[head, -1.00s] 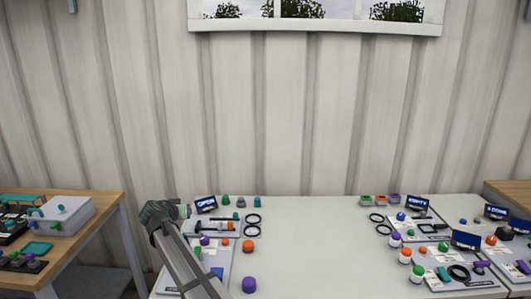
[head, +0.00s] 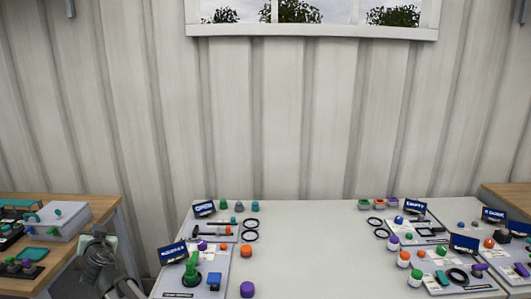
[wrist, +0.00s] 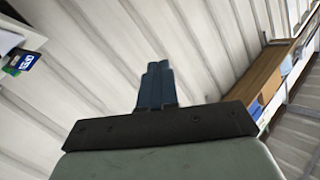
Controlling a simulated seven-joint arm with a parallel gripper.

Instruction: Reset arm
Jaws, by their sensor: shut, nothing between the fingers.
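In the head view my arm's end (head: 97,262) is at the lower left, in the gap between the wooden table and the white table. The fingers cannot be made out there. In the wrist view my gripper (wrist: 156,68) shows its blue fingers shut together, with nothing between them. It points toward the ribbed wall and touches nothing that I can see.
The white table (head: 310,255) holds boards with coloured parts, signs and rings at its left and right; its middle is clear. A green fitting (head: 191,270) stands on the left board. A wooden table (head: 75,245) with a grey box (head: 62,222) is at the left.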

